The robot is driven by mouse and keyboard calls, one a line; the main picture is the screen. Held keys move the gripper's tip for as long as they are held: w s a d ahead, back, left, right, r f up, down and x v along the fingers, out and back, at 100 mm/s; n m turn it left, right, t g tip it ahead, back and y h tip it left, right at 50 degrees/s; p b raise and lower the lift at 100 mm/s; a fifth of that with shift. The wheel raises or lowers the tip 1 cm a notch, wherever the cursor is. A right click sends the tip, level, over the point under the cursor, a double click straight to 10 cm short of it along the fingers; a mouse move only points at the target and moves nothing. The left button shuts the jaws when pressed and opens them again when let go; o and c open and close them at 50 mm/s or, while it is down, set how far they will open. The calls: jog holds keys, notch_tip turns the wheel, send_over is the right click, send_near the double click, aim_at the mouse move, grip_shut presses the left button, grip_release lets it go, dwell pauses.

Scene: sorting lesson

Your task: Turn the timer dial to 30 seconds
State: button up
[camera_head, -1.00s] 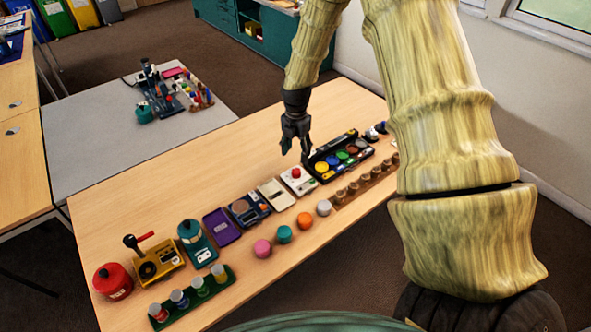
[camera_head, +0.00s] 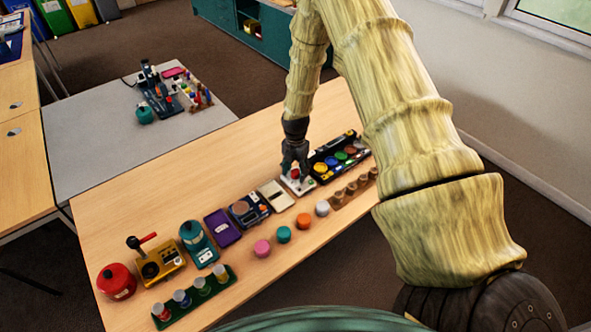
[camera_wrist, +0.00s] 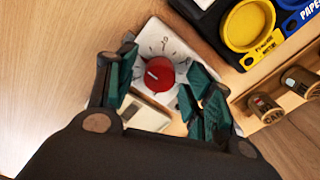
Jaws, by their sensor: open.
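The timer is a white box (camera_head: 299,187) on the wooden table in the head view, partly hidden by my gripper. In the wrist view its white face (camera_wrist: 152,40) carries printed marks around a red dial (camera_wrist: 159,74). A pale pointer line on the dial points to the left and slightly down in that view. The printed numbers are too blurred to read surely. My gripper (camera_wrist: 163,95) is open, with its green-padded fingers on either side of the dial. Contact between the fingers and the dial cannot be told. In the head view my gripper (camera_head: 294,168) is right over the timer.
A black tray of coloured round pots (camera_head: 336,156) stands close right of the timer. A cream box (camera_head: 275,195) stands close left. Pink, teal, orange and white round pieces lie in front. A wooden holder with several small cups (camera_head: 352,190) is at the front right.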

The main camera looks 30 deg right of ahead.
jog(key=c, duration=1)
jog(key=shift+c, duration=0.2)
jog(key=shift+m, duration=0.3)
